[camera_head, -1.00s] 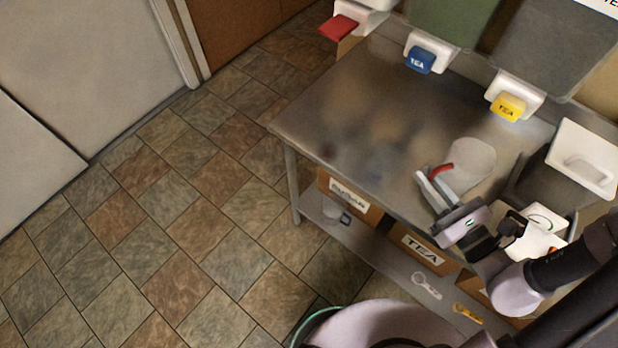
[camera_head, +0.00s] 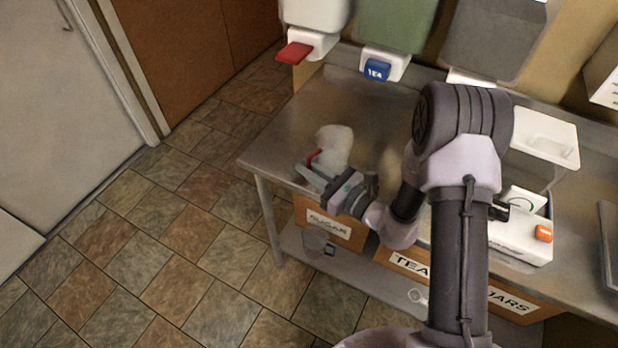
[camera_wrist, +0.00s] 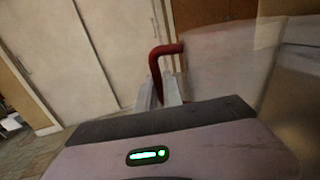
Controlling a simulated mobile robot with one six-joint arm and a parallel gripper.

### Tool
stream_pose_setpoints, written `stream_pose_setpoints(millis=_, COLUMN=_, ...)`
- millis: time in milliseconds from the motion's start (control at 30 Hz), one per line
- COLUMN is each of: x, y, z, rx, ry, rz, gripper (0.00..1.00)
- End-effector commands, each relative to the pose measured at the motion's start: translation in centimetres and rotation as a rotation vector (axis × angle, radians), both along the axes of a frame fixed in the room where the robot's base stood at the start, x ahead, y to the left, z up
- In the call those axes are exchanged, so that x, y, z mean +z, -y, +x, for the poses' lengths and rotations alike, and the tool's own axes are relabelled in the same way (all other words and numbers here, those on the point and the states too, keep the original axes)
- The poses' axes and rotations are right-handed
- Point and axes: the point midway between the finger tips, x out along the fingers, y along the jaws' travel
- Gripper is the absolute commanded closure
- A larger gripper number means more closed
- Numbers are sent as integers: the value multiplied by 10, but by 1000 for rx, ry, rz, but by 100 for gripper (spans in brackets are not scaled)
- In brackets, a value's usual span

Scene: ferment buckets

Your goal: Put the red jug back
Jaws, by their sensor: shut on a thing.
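The jug (camera_head: 337,146) is a pale, translucent vessel with a red handle (camera_head: 313,156). It is at the left part of the steel table (camera_head: 292,127) in the head view. My gripper (camera_head: 312,177) is shut on the red handle, on the near side of the jug. In the wrist view the red handle (camera_wrist: 166,50) stands between the fingers, and the cloudy jug body (camera_wrist: 222,62) is to its right. The jug looks upright. I cannot tell whether its base touches the table top.
Dispensers with a red tap (camera_head: 294,53) and a blue tap (camera_head: 377,69) hang along the back. A white-lidded bin (camera_head: 545,135) and a white device with an orange knob (camera_head: 520,240) stand to the right. Boxes, one a sugar box (camera_head: 328,222), sit on the lower shelf.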

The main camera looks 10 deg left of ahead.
Motion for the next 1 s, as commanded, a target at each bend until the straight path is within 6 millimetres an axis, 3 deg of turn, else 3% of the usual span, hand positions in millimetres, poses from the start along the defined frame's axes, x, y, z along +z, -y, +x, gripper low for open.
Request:
stream_pose_setpoints(millis=100, x=-29, y=0, z=-1, rx=0, ry=-3, rz=-1, gripper=100)
stream_pose_setpoints(millis=433, x=-31, y=1, z=-1, rx=1, ry=-2, rz=-1, gripper=100)
stream_pose_setpoints(millis=467, x=-31, y=1, z=-1, rx=1, ry=-2, rz=-1, gripper=88)
stream_pose_setpoints(millis=567, x=-30, y=1, z=-1, rx=1, ry=-2, rz=-1, gripper=68)
stream_pose_setpoints(millis=933, x=-24, y=1, z=-1, rx=1, ry=-1, rz=-2, gripper=68)
stream_pose_setpoints(millis=1000, x=-26, y=10, z=-5, rx=-2, ry=-2, rz=-2, gripper=68)
